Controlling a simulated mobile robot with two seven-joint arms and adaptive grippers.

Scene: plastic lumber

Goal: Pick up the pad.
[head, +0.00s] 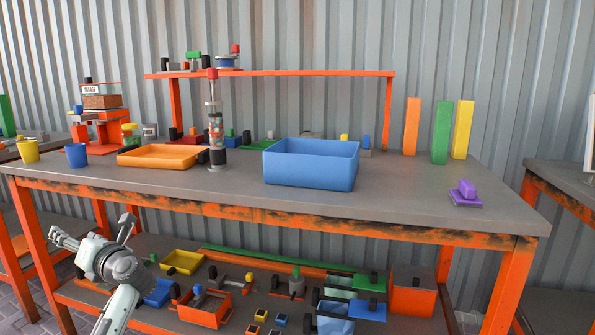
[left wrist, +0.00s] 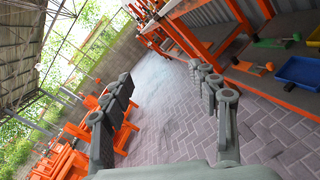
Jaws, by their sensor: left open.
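A purple pad (head: 465,194) with a raised grip on a flat square base lies near the right end of the grey tabletop (head: 400,200). Nothing touches it. My left gripper (head: 95,232) is low at the left, in front of the table and below its top edge, far from the pad. It is open and empty. In the left wrist view its two fingers (left wrist: 170,100) are spread apart over the brick floor, and the pad does not show there. My right gripper is in neither view.
A blue bin (head: 312,175), an orange tray (head: 158,157) and a dark pole (head: 215,125) stand on the table. Orange, green and yellow boards (head: 441,133) stand upright behind the pad. The lower shelf (head: 265,300) is crowded. The tabletop between bin and pad is clear.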

